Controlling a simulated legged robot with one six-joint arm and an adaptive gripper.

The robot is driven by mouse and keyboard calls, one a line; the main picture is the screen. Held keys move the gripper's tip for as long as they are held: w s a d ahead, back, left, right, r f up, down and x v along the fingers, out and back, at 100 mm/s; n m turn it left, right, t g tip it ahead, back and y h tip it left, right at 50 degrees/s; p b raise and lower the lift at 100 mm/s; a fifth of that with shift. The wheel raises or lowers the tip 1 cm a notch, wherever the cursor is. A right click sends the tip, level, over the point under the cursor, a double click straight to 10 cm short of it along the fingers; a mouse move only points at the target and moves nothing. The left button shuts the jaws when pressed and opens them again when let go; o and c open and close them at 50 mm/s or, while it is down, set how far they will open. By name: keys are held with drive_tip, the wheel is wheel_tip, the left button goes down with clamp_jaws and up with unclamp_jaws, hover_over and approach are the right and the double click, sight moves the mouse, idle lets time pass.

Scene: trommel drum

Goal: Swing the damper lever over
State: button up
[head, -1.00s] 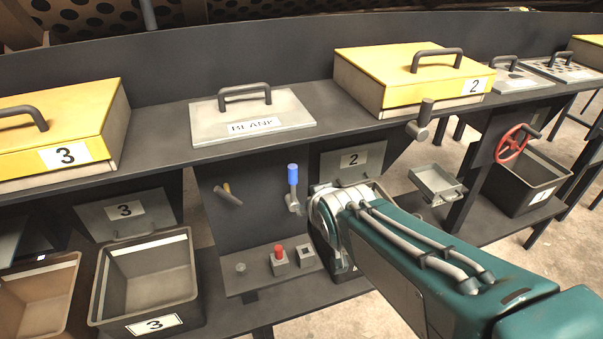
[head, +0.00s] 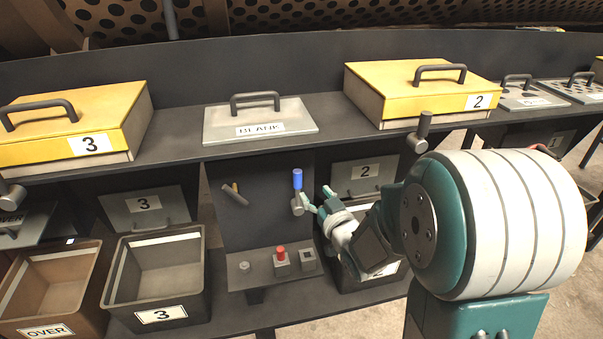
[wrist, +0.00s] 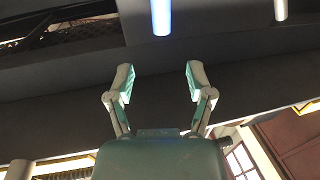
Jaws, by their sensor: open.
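The damper lever, with a blue grip (head: 297,180) pointing up from a grey pivot, stands upright on the dark panel under the shelf. My gripper (head: 316,198) is just right of the lever, its fingers apart, one overlapping the pivot area in the head view. In the wrist view the two fingers (wrist: 159,78) are wide apart and empty. The blue grip (wrist: 161,18) shows beyond their tips, roughly in line with the gap. I cannot tell whether a finger touches the lever.
Left of the lever is a small peg handle (head: 235,193). Below it, a ledge carries a red button (head: 281,255) and grey controls. A black bin marked 3 (head: 195,235) stands left. The shelf above holds yellow box 2 (head: 400,95) and a BLANK plate (head: 258,125).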

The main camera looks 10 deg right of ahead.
sight(301, 175)
drive_tip(key=w, duration=0.3)
drive_tip(key=w+a, duration=0.1)
drive_tip(key=w, duration=0.5)
drive_tip(key=shift+w+a, duration=0.15)
drive_tip(key=shift+a, duration=0.25)
drive_tip(key=shift+w+a, duration=0.15)
drive_tip(key=shift+w, duration=0.1)
drive_tip(key=shift+a, duration=0.1)
drive_tip(key=shift+a, duration=0.1)
drive_tip(key=c, duration=0.9)
clamp_jaws()
